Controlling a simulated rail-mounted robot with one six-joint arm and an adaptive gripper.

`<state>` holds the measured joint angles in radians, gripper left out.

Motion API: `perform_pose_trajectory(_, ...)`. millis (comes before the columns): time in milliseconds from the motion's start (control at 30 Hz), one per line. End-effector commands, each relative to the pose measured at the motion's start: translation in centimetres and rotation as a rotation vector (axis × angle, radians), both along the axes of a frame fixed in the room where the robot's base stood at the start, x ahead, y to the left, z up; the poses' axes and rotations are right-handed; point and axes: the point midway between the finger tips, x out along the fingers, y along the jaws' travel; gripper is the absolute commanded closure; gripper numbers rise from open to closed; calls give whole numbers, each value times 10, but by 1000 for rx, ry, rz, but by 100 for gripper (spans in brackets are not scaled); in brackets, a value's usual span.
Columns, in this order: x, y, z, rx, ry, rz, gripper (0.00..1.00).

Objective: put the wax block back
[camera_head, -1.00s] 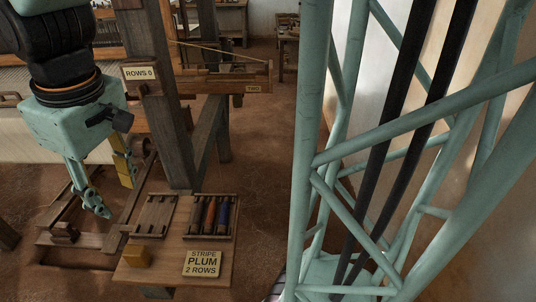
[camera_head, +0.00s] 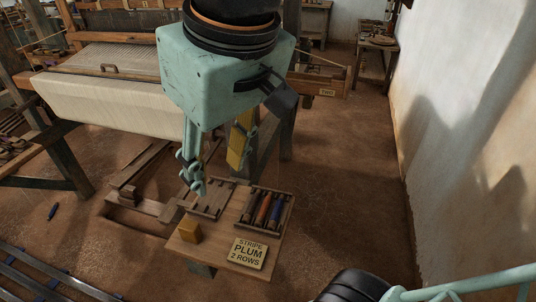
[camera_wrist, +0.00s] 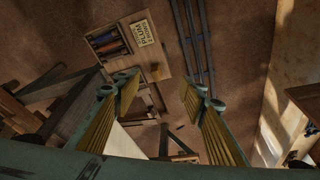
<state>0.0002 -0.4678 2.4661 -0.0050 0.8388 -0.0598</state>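My gripper (camera_head: 217,174) is pointing down above the back of this table, apart from the block. In the wrist view my gripper (camera_wrist: 163,88) has its yellow-padded fingers spread wide with nothing between them.
A bobbin rack (camera_head: 263,209) with dark, orange and blue bobbins and an emptier slatted rack (camera_head: 209,200) stand on the table. A "STRIPE PLUM 2 ROWS" card (camera_head: 248,254) lies in front. The loom (camera_head: 100,95) stands behind left; a blue piece (camera_head: 52,212) lies on the floor.

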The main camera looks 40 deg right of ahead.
Motion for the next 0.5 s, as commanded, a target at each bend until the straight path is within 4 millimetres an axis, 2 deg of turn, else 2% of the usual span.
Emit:
perform_pose_trajectory(33,-11,1,1,7,-9,-10,62)
perform_pose_trajectory(200,-35,1,5,16,-24,-37,62)
perform_pose_trajectory(500,-54,1,8,23,-36,-59,62)
